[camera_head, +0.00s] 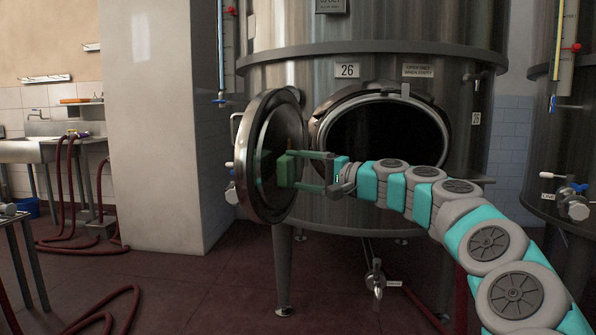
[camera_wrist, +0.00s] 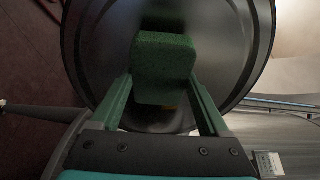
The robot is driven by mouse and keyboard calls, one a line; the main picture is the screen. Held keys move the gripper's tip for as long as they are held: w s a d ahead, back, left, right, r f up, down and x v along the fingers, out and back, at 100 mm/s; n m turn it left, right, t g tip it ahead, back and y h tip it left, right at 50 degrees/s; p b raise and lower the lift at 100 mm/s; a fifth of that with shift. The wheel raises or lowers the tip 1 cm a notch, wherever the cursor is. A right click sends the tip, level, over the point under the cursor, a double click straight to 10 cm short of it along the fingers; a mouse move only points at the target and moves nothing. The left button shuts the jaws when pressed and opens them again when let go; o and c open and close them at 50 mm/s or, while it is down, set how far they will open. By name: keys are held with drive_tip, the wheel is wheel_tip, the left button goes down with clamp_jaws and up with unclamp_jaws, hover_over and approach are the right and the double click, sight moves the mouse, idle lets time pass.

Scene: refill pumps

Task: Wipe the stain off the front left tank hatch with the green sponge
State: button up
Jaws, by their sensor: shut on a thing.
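The round steel tank hatch (camera_head: 268,125) stands swung open to the left of the dark tank opening (camera_head: 385,135). My gripper (camera_head: 293,170) is shut on the green sponge (camera_head: 284,168), in front of the hatch's inner face. In the wrist view the sponge (camera_wrist: 163,65) sits between the two green fingers, before the dark hatch disc (camera_wrist: 235,50). A dim green reflection shows behind it. I cannot tell whether the sponge touches the hatch.
The tank (camera_head: 320,70) bears a plate reading 26 (camera_head: 347,71). A pale pillar (camera_head: 150,120) stands to the left, with a sink (camera_head: 40,148) and dark red hoses (camera_head: 70,180) beyond. A valve (camera_head: 376,280) hangs below the tank. Another tank stands at right.

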sight(299, 166)
drive_tip(key=shift+w+a, duration=0.2)
drive_tip(key=shift+a, duration=0.95)
drive_tip(key=shift+w, duration=0.1)
drive_tip(key=shift+w+d+r+p, duration=0.15)
drive_tip(key=shift+w+d+p, duration=0.05)
drive_tip(key=shift+w+p, duration=0.35)
drive_tip(key=shift+w+d+p, duration=0.25)
drive_tip(key=shift+w+p, duration=0.55)
drive_tip(key=shift+w, duration=0.4)
drive_tip(key=shift+w+p, duration=0.6)
drive_tip(key=shift+w, duration=0.05)
drive_tip(key=w+d+p, duration=0.1)
drive_tip(key=w+p, duration=0.2)
drive_tip(key=w, duration=0.3)
drive_tip(key=shift+w+f, duration=0.15)
drive_tip(key=shift+f, duration=0.05)
